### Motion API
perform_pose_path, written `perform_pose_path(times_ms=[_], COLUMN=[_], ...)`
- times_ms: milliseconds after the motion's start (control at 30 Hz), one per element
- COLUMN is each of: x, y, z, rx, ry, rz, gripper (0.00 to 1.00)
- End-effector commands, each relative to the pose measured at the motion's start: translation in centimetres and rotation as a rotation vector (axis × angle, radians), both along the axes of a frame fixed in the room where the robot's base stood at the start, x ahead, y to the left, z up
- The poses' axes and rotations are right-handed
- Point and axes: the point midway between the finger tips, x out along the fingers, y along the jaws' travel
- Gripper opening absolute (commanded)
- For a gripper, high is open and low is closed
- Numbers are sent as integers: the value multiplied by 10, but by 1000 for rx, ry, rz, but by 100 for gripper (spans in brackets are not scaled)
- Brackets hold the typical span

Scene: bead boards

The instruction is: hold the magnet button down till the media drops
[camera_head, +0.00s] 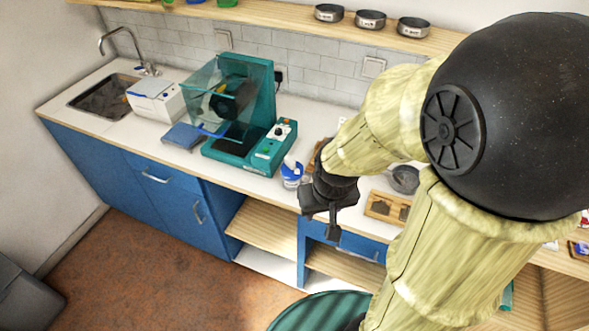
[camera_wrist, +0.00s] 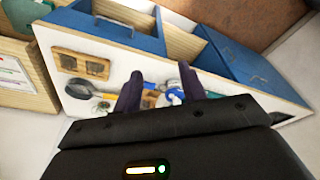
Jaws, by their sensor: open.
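A teal bench machine (camera_head: 240,110) stands on the white counter with a clear guard tilted out at its left and a dark round part inside. Its control box (camera_head: 272,148) at the right front carries a white dial and small coloured buttons; which is the magnet button is too small to tell. My gripper (camera_head: 333,226) is over the counter's front edge, right of the machine and apart from it. In the wrist view my gripper (camera_wrist: 160,92) has its two dark fingers apart with nothing clearly held. The media cannot be made out.
A blue-and-white bottle (camera_head: 291,174) stands between the machine and my gripper; it also shows beyond the fingers in the wrist view (camera_wrist: 174,97). A wooden tray (camera_head: 386,207) and a small pan (camera_head: 404,179) lie to the right. A blue pad (camera_head: 184,135) lies left of the machine.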

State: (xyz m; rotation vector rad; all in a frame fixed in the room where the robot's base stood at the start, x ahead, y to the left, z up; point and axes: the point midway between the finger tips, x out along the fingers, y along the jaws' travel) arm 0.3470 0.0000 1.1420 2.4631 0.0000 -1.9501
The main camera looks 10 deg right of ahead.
Motion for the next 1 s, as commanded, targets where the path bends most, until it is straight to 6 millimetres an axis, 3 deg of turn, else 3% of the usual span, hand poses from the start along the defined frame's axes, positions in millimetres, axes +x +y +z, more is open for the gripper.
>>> perform_pose_path(times_ms=[400, 600, 1000], x=[0, 0, 0], y=[0, 0, 0], z=[0, 0, 0], rx=[0, 0, 0], ry=[0, 0, 0], rz=[0, 0, 0], gripper=[42, 2, 0])
